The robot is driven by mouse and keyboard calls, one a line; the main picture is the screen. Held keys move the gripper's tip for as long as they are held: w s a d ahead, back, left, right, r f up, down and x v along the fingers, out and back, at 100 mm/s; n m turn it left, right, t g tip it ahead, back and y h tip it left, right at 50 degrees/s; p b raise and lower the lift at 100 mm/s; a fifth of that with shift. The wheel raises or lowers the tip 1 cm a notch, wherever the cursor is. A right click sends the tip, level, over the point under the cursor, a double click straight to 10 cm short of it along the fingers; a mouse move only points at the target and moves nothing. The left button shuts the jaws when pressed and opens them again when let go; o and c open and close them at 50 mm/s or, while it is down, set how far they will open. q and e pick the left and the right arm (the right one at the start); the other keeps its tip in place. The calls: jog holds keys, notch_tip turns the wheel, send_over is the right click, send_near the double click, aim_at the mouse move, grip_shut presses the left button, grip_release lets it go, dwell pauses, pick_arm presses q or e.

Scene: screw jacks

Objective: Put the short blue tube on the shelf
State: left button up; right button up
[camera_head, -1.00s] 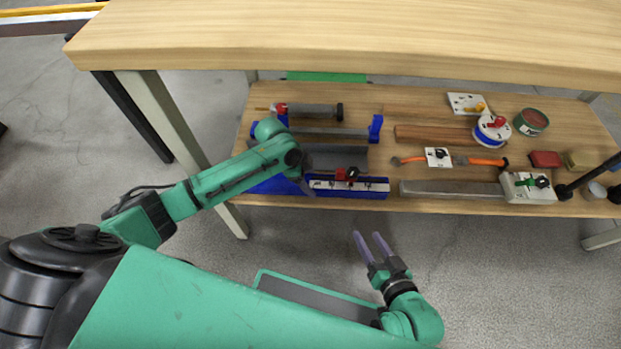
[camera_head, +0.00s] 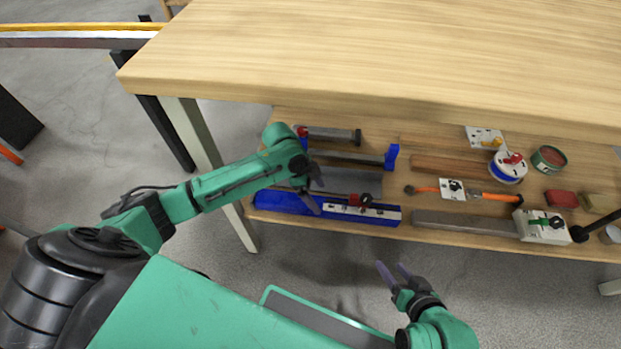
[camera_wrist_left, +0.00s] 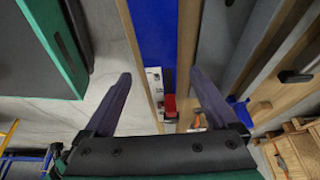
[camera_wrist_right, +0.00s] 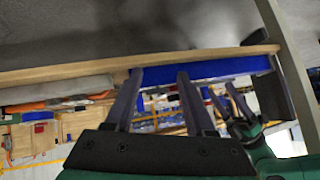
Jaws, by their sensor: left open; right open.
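I cannot single out a short blue tube. A long blue piece (camera_head: 277,203) with a white-and-red fitting lies along the front left of the wooden lower shelf (camera_head: 470,238); it also shows in the left wrist view (camera_wrist_left: 155,35) and right wrist view (camera_wrist_right: 210,70). A smaller blue block (camera_head: 391,157) is behind it. My left gripper (camera_head: 315,191) is open and empty over the left front of the shelf; its fingers (camera_wrist_left: 161,76) point towards the blue piece. My right gripper (camera_head: 390,265) is open and empty in front of the shelf, over the floor.
The wooden tabletop (camera_head: 390,50) overhangs the shelf. A table leg (camera_head: 215,165) stands near my left forearm. An orange-handled tool (camera_head: 500,197), a blue-and-white spool (camera_head: 508,168), a green tin (camera_head: 549,159) and a white box (camera_head: 541,228) crowd the shelf's right. The floor in front is clear.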

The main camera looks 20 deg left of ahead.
pick_arm(q)
jog(key=p+v, duration=0.2)
jog(key=v, duration=0.4)
jog(key=s+d+f+n+t+h, duration=0.2)
jog(key=s+d+f+n, duration=0.2)
jog(key=s+d, duration=0.35)
jog(key=s+a+n+t+y, duration=0.2)
jog(key=s+a+n, duration=0.3)
jog(key=n, duration=0.3)
jog(key=shift+s+f+y, duration=0.3)
jog(key=shift+y, duration=0.2)
pick_arm(e)
jog(key=s+d+r+g+h, duration=0.2)
jog(key=d+g, duration=0.1)
jog(key=d, duration=0.2)
jog(key=shift+r, duration=0.3)
pick_arm(q)
jog(key=shift+d, duration=0.1)
